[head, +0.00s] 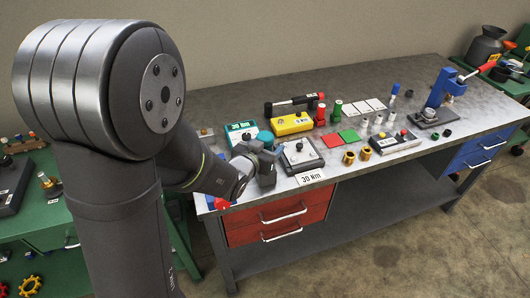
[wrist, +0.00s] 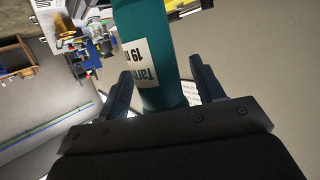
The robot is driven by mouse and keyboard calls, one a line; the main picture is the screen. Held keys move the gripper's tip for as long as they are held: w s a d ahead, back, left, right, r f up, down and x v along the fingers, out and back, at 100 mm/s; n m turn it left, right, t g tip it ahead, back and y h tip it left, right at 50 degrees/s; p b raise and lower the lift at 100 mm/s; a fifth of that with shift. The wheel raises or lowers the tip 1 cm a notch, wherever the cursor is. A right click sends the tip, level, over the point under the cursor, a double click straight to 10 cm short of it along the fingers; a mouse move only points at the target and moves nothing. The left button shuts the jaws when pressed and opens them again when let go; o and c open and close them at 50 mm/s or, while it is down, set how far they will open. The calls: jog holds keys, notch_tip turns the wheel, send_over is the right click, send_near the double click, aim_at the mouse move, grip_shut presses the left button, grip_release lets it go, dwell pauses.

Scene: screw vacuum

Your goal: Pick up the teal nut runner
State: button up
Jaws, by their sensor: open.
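The teal nut runner (wrist: 147,45) shows large in the wrist view as a teal cylinder with a white printed label. In the head view a small teal part (head: 265,138) shows just behind my gripper (head: 264,163), at the left end of the workbench. The gripper and arm hide most of what is there.
The workbench (head: 400,178) is crowded around my gripper. A yellow box (head: 291,124) stands behind it, and a grey plate fixture (head: 301,155) stands close on its right. Red and green pads (head: 340,138), brass parts (head: 349,158) and a blue press (head: 440,88) are farther right.

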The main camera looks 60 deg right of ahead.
jog(key=shift+d+f, duration=0.15)
jog(key=shift+d, duration=0.35)
grip_shut()
notch_tip(320, 180, up, 10)
jog(key=shift+r, duration=0.1)
dwell(0.5)
